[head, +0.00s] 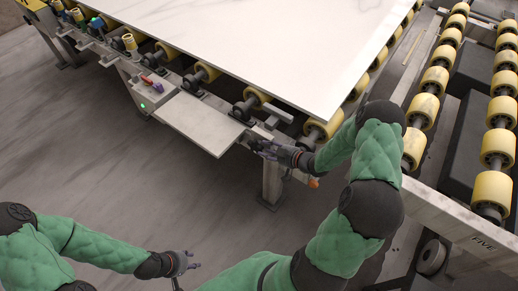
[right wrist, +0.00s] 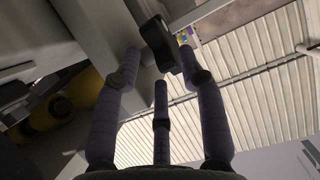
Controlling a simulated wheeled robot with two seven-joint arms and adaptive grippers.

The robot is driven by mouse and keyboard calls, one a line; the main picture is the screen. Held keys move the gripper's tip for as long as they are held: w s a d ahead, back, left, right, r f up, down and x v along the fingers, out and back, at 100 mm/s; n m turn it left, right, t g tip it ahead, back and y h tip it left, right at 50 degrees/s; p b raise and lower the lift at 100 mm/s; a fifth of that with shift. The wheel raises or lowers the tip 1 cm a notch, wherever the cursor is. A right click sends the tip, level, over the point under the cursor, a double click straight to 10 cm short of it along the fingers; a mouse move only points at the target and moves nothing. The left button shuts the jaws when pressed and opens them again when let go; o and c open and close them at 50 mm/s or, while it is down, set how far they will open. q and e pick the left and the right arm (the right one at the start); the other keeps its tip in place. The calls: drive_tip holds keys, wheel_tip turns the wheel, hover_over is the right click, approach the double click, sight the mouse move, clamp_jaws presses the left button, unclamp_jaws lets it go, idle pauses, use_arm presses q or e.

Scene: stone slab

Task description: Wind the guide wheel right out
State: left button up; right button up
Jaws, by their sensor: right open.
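My right gripper (head: 256,145) is at the edge of the conveyor frame, just right of the pale flat shelf. In the right wrist view its purple-grey fingers (right wrist: 160,75) are spread open. A dark rounded block (right wrist: 158,42) lies between the two outer fingertips, close to the right one; I cannot tell whether they touch or whether this is the guide wheel. In the head view the gripper and arm cover that spot, and I cannot pick out the guide wheel for certain. My left gripper (head: 190,268) is low in the picture, away from the frame, with fingers apart and empty.
A large white stone slab (head: 270,40) lies on yellow rollers (head: 207,73). The pale shelf (head: 200,124) juts from the frame beside a red-handled tool (head: 152,83). An orange knob (head: 314,182) sits below my right wrist. More rollers (head: 497,147) stand at right. The floor at left is clear.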

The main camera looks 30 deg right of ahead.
sight(259, 147)
drive_tip(key=shift+b+x, duration=0.65)
drive_tip(key=shift+x, duration=1.75)
drive_tip(key=shift+d, duration=0.1)
clamp_jaws()
